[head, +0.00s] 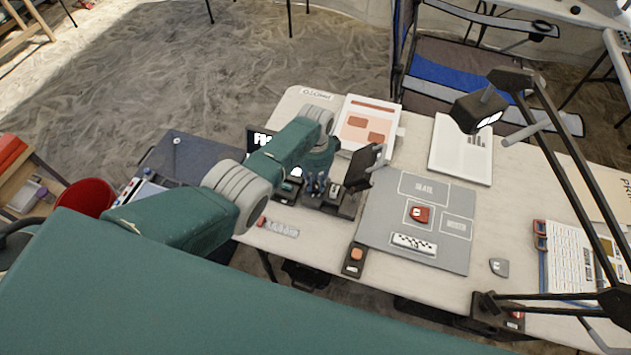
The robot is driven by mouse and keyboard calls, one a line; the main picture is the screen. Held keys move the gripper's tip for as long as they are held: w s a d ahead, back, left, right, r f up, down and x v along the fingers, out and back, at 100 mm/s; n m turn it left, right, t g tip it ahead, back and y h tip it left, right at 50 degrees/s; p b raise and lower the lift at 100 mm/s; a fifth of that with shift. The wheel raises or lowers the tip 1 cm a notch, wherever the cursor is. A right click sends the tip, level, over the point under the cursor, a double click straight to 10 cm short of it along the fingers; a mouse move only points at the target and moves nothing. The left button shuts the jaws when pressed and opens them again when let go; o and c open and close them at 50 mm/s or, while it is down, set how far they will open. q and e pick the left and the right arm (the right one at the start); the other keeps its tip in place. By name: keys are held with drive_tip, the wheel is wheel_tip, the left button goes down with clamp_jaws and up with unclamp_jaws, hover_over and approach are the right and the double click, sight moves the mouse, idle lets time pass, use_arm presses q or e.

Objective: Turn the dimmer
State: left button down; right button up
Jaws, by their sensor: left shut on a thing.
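A small dark box with a round orange knob (356,254) stands near the table's front edge, left of the grey mat; it looks like the dimmer. My left arm reaches in from the left over the table. My left gripper (322,186) points down by a black holder (345,209), behind and left of the orange knob and apart from it. Its dark fingers are hard to tell from the small dark things there. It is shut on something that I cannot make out. My right gripper is not in view.
The grey mat (374,232) holds a red piece (419,214) and a white patterned block (414,244). A black desk lamp (481,108) reaches over the table's right side. A grey tag (499,267) lies right of the mat. A red bin (86,197) stands at the left.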

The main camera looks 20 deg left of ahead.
sight(316, 185)
use_arm(q)
drive_tip(key=shift+w, duration=0.1)
drive_tip(key=c, duration=1.5)
unclamp_jaws()
drive_tip(key=shift+c, duration=0.2)
wheel_tip(316, 185, up, 12)
